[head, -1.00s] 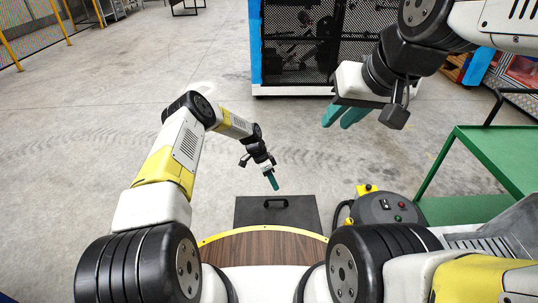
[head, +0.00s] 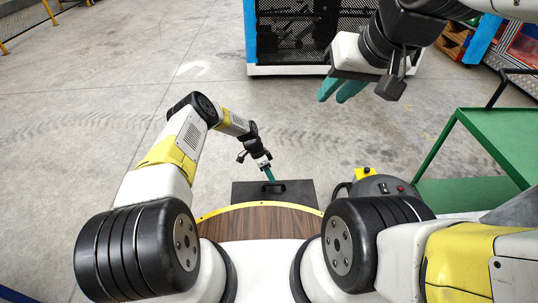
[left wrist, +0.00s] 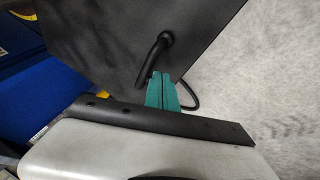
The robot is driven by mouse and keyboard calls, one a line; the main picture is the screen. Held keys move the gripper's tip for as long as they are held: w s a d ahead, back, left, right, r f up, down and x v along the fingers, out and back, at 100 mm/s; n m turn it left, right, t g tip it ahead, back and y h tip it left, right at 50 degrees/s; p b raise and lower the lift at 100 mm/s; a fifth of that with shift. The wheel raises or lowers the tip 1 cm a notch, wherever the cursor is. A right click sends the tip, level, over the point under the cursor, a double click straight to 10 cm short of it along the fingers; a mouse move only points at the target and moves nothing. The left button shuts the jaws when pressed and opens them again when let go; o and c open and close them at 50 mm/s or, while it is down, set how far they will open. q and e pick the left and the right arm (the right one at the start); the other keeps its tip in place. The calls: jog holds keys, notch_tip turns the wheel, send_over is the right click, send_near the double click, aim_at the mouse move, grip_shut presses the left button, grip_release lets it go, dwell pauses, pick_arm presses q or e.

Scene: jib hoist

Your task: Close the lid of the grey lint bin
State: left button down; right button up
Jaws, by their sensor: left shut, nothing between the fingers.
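A dark grey flat panel with a black bar handle, which looks like the lid of the lint bin (head: 244,193), lies in front of me beyond the brown round-edged top. The bin's body is hidden. My left gripper (head: 271,181) has its teal fingers together, empty, at the handle (head: 279,186). In the left wrist view the shut fingers (left wrist: 163,75) are beside the lower end of the handle (left wrist: 155,57), over the lid (left wrist: 105,40); I cannot tell whether they touch it. My right gripper (head: 341,92) is raised at upper right, its teal fingers apart and empty.
A dark machine with red and green buttons (head: 384,187) stands right of the panel. A green cart (head: 500,140) is further right. A blue-framed mesh cabinet (head: 300,40) stands behind. The floor to the left is clear.

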pick_arm(q)
jog(key=w+a+r+n+t+y, duration=0.1)
jog(key=w+a+r, duration=0.15)
jog(key=r, duration=1.05)
jog(key=w+a+r+n+t, duration=0.15)
jog(key=a+r, duration=0.25)
jog(key=r, duration=1)
jog(key=s+a+r+n+t+y, duration=0.1)
jog(key=s+a+r, duration=0.2)
jog(key=r, duration=0.7)
jog(key=s+a+r+n+t+y, duration=0.15)
jog(key=s+r, duration=0.25)
jog(key=r, duration=0.6)
jog(key=s+a+r+n+t, duration=0.1)
jog(key=s+a+r+n, duration=0.3)
jog(key=s+r, duration=0.7)
jog(key=s+a+r+n+t, duration=0.1)
jog(key=s+n, duration=0.1)
jog(key=s, duration=0.6)
jog(key=s+a+r+n+t+h, duration=0.1)
jog(key=s+a+n, duration=0.1)
jog(key=s, duration=0.7)
jog(key=shift+r+n+t, duration=0.3)
jog(key=shift+n+t, duration=0.1)
jog(key=shift+n, duration=0.2)
jog(key=shift+a, duration=0.1)
